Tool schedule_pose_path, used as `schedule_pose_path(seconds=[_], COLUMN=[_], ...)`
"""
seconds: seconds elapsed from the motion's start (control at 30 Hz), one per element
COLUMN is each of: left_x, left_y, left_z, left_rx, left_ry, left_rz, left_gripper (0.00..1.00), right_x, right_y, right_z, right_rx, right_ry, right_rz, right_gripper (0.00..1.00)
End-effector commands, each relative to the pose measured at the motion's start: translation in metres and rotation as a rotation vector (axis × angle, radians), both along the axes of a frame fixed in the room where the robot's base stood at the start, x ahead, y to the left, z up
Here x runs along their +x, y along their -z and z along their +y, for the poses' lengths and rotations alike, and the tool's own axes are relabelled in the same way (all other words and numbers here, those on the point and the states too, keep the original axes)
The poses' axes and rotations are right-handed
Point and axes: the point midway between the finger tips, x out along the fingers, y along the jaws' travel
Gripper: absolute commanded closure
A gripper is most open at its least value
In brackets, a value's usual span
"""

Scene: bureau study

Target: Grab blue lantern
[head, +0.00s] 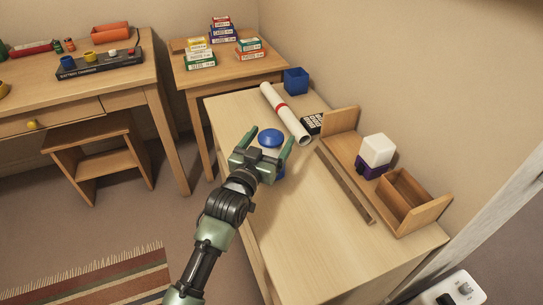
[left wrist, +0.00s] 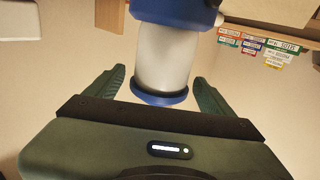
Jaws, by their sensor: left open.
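The blue lantern (head: 270,137) stands on the light wooden desk (head: 310,215), partly hidden behind my left gripper (head: 270,158) in the head view. In the left wrist view the lantern (left wrist: 165,60) has a white body between blue end parts. My left gripper (left wrist: 160,90) is open, with one green finger on each side of the lantern. I cannot tell whether either finger touches it. My right gripper is not in view.
A wooden organizer (head: 385,185) holding a white and purple item stands at the right. The desk's front part is clear.

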Motion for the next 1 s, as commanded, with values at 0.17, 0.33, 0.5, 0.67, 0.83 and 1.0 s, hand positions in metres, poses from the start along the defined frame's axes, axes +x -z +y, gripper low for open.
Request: schedule_pose_path(seconds=[0.17,0.33,0.5,0.67,0.83,1.0], left_x=[0.023,0.028,0.028,0.027,0.027,0.027], left_y=[0.0,0.0,0.0,0.0,-0.002,-0.002], left_z=[-0.009,-0.011,-0.011,-0.011,-0.011,-0.011], left_rx=[0.0,-0.001,-0.001,-0.001,-0.001,-0.001], left_ry=[-0.001,0.0,0.0,0.0,0.0,0.0], left_rz=[-0.001,0.0,0.0,0.0,-0.004,-0.003], left_gripper=[0.17,0.17,0.28,0.72,1.0,1.0], right_x=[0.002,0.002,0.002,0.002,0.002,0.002], right_y=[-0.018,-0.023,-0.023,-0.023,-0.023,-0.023], right_z=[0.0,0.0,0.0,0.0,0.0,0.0], right_rx=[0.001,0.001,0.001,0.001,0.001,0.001], right_ry=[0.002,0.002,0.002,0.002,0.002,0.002], right_rz=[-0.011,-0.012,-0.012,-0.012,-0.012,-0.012], right_gripper=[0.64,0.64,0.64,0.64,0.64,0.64])
